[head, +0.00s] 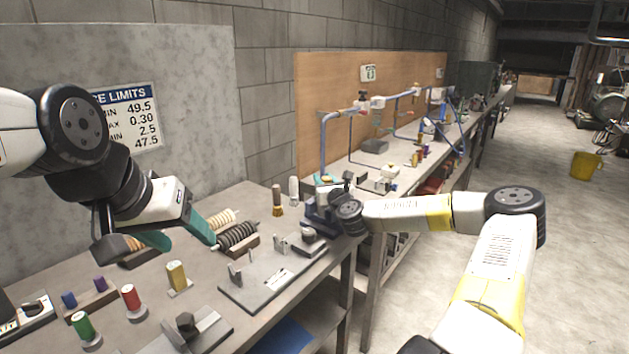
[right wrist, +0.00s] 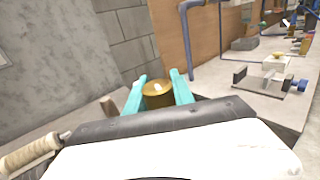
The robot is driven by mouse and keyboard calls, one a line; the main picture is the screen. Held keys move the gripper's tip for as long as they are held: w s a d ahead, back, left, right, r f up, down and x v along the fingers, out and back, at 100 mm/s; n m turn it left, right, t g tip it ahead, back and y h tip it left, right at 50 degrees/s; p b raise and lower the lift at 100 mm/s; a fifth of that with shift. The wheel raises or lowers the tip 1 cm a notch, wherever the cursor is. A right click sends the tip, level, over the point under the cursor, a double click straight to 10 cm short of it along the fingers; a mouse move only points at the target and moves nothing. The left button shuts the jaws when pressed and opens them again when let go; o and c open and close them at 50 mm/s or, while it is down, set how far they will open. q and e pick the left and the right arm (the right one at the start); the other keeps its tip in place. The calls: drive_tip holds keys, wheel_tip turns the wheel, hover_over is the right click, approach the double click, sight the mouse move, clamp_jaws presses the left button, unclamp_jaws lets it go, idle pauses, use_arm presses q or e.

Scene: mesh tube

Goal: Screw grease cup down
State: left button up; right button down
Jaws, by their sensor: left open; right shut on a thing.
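A round brass cup (right wrist: 157,94), which I take to be the grease cup, sits between the teal fingers of my right gripper (right wrist: 158,84) in the right wrist view. The fingers are shut on its sides, and its top has a small pale spot. What lies beneath the cup is hidden by the gripper. In the head view my right gripper (head: 324,180) is over the far right part of the near bench, and I cannot make out the cup there. My left gripper (head: 178,237) is open and empty above the bench at the left, apart from the cup.
The near bench (head: 215,296) holds a grey plate fixture (head: 262,287), a dark coil spring (head: 237,235), a brass piece with a dark top (head: 277,206), and red (head: 130,297), green (head: 83,326) and yellow (head: 177,276) cylinders. Blue pipework (head: 325,140) stands behind on another bench.

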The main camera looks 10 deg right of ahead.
drive_tip(key=m+h, duration=0.1)
drive_tip(key=h, duration=0.1)
drive_tip(key=m+h, duration=0.3)
drive_tip(key=h, duration=0.2)
drive_tip(key=shift+d+m, duration=0.3)
drive_tip(key=shift+d, duration=0.1)
drive_tip(key=m+g+h, duration=0.1)
drive_tip(key=h, duration=0.1)
drive_tip(key=m+g+h, duration=0.1)
drive_tip(key=m+h, duration=0.1)
drive_tip(key=d+m+g+h, duration=0.1)
drive_tip(key=h, duration=0.1)
drive_tip(key=shift+s, duration=0.25)
drive_tip(key=m+g+h, duration=0.3)
drive_tip(key=s+d+m+g+h, duration=0.1)
drive_tip(key=m+g+h, duration=0.1)
drive_tip(key=shift+r, duration=0.25)
drive_tip(key=shift+s+d+f+m+g+h, duration=0.1)
drive_tip(key=shift+m+g+h, duration=0.25)
drive_tip(key=shift+m+g, duration=0.35)
drive_tip(key=shift+s+d+f+m+g+h, duration=0.15)
drive_tip(key=shift+m+g+h, duration=0.25)
drive_tip(key=shift+g, duration=0.65)
drive_tip(key=shift+s+r+m+g+h, duration=0.1)
drive_tip(key=shift+m+g+h, duration=0.35)
drive_tip(key=shift+g, duration=0.4)
drive_tip(key=shift+f+m+g, duration=0.15)
drive_tip(key=shift+m+g, duration=0.1)
drive_tip(key=shift+g, duration=0.05)
